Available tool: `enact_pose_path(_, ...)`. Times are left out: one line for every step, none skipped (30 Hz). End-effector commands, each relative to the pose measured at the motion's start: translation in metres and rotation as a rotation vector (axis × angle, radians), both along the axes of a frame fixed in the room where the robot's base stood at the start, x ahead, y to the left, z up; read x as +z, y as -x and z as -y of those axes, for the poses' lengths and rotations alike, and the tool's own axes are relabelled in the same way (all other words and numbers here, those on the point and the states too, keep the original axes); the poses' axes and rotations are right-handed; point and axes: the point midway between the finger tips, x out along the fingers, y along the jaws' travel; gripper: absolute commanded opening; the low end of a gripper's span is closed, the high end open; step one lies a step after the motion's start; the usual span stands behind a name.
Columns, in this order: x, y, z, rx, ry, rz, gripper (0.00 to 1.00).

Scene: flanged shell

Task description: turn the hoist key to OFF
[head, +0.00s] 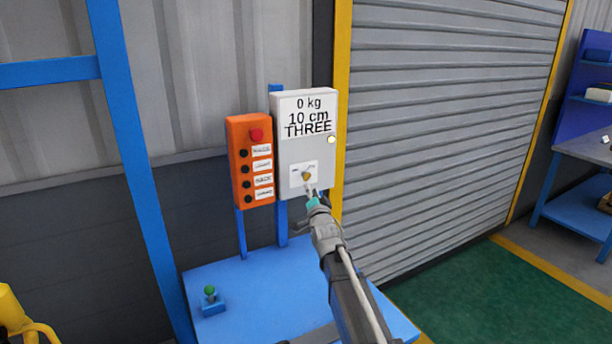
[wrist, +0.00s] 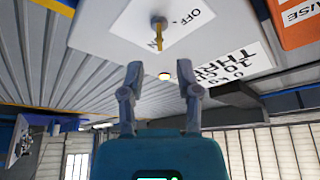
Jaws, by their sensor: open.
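The hoist key (head: 307,176) is a small brass-yellow key on a white label plate, low on the front of a light grey box (head: 307,150). In the wrist view the key (wrist: 158,34) shows as a narrow yellow piece on a grey round stem. "OFF" is readable beside it, and it partly covers another word ending in "N". I cannot tell which setting it is at. My gripper (head: 312,190) is just in front of and below the key. In the wrist view my gripper (wrist: 160,72) has its two fingers spread, with nothing held and the key beyond the tips.
The box's display (head: 307,117) reads 0 kg, 10 cm, THREE, with a lit lamp (head: 331,140) below. Close on the left is an orange button box (head: 252,160) with a red button. A blue table (head: 250,275) lies below, carrying a green-knobbed lever (head: 210,298).

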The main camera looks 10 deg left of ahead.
Motion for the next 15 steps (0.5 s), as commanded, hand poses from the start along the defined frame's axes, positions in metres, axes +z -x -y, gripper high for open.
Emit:
enact_pose_path(0.004,-0.011,-0.004,0.000,0.000,0.000,0.43)
enact_pose_path(0.006,-0.015,-0.005,0.000,0.000,0.000,0.43)
enact_pose_path(0.007,-0.021,-0.007,0.000,0.000,0.000,0.43)
enact_pose_path(0.009,-0.025,-0.008,0.000,0.000,0.000,0.43)
enact_pose_path(0.010,-0.029,-0.009,0.000,0.000,0.000,0.43)
enact_pose_path(0.011,-0.034,-0.011,0.000,0.000,0.000,0.43)
enact_pose_path(0.012,-0.038,-0.012,0.000,0.000,0.000,0.43)
enact_pose_path(0.013,-0.041,-0.013,0.000,0.000,0.000,0.43)
enact_pose_path(0.014,-0.045,-0.015,0.000,0.000,0.000,0.43)
enact_pose_path(0.015,-0.048,-0.015,0.000,0.000,0.000,0.43)
enact_pose_path(0.016,-0.051,-0.016,0.000,0.000,0.000,0.43)
enact_pose_path(0.017,-0.054,-0.017,0.000,0.000,0.000,0.43)
enact_pose_path(0.017,-0.055,-0.018,0.000,0.000,0.000,0.43)
enact_pose_path(0.017,-0.057,-0.018,0.000,0.000,0.000,0.43)
enact_pose_path(0.018,-0.059,-0.019,0.000,0.000,0.000,0.43)
